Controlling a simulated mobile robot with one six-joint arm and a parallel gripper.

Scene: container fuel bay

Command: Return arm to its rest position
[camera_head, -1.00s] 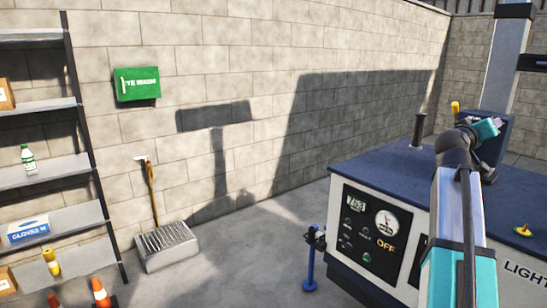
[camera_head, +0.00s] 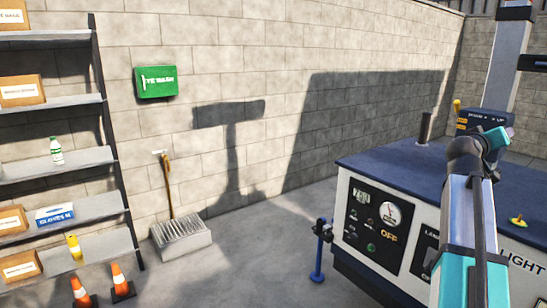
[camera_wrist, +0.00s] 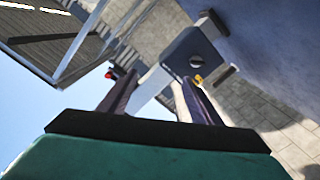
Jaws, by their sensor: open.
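My gripper (camera_wrist: 156,88) shows in the wrist view with its two dark fingers apart and nothing between them. Behind the fingers, the wrist view has sky, a block wall and a grey post-like thing (camera_wrist: 190,55), seen tilted. In the head view my arm, with teal and grey links, rises at the right in front of the generator cabinet (camera_head: 393,225). Its bent upper part stands above the cabinet's dark blue top. I cannot make out the fingers in the head view.
A shelf rack (camera_head: 65,166) with boxes and a bottle stands at the left. Two orange cones (camera_head: 120,278) are on the floor. The middle floor is clear.

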